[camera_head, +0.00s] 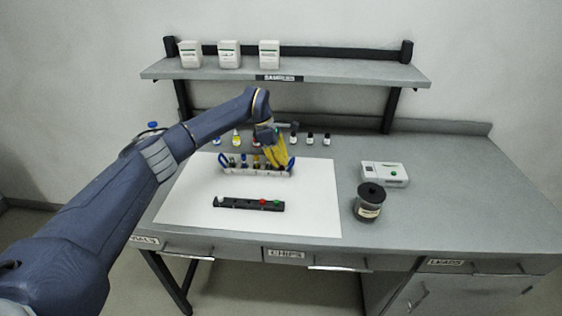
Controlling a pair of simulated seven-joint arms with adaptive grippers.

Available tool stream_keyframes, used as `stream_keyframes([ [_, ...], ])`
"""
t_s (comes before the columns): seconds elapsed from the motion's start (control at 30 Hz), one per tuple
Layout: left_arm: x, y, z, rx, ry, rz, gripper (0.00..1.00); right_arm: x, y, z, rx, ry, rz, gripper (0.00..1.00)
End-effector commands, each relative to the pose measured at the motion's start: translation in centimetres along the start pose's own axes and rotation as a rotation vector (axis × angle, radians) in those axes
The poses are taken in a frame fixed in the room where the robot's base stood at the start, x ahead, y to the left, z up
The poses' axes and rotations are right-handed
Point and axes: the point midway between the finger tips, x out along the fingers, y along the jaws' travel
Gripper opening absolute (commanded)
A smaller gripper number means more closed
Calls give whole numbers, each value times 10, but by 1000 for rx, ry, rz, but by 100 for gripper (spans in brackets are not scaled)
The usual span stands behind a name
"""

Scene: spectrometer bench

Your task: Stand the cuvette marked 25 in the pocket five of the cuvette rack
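My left gripper (274,158), with yellow fingers, points down at the right part of a pale rack with blue ends (237,172). Whether its fingers are open, shut or holding something is too small to tell. Several small dark, blue and yellow items (244,160) stand in that rack, partly hidden by the fingers on the right. No number 25 or pocket number is legible, so I cannot tell which item is the marked cuvette. My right gripper is out of view.
The white mat (190,212) is otherwise bare. Small bottles (310,140) line the back. A dark lidded jar (369,202) and a white device with a green button (384,173) stand right of the mat. A shelf (340,70) with white boxes (229,54) overhangs the back.

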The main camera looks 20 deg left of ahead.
Motion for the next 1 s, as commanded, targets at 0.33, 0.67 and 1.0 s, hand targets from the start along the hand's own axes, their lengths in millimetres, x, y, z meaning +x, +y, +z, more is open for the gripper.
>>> stream_keyframes([
  [0.33,2,0,-1,-1,0,0,27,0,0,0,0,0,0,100],
  [0.67,-2,0,0,0,0,1,27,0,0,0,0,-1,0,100],
  [1.0,-53,1,0,0,1,5,27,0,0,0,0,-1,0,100],
])
